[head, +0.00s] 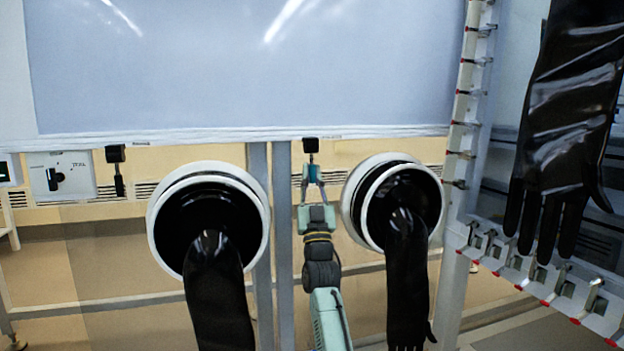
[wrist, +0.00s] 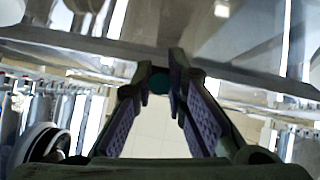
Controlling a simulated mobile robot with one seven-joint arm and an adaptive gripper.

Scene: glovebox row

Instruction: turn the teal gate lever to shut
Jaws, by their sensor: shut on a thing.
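The teal gate lever (head: 313,173) hangs below a black mount (head: 310,146) at the lower edge of the glovebox window, between the two glove ports. My gripper (head: 312,184) reaches up from below with its fingers on either side of the lever. In the wrist view the fingertips (wrist: 161,78) close on the lever's dark teal end (wrist: 160,83). The gripper is shut on the lever. The rest of the lever is hidden by the fingers or too small to make out.
White-ringed glove ports with hanging black gloves stand close on the left (head: 165,240) and right (head: 352,218) of my arm. A black lever (head: 117,172) hangs further left, beside a white knob box (head: 62,176). A hooked rack (head: 459,170) with a black glove (head: 570,110) stands right.

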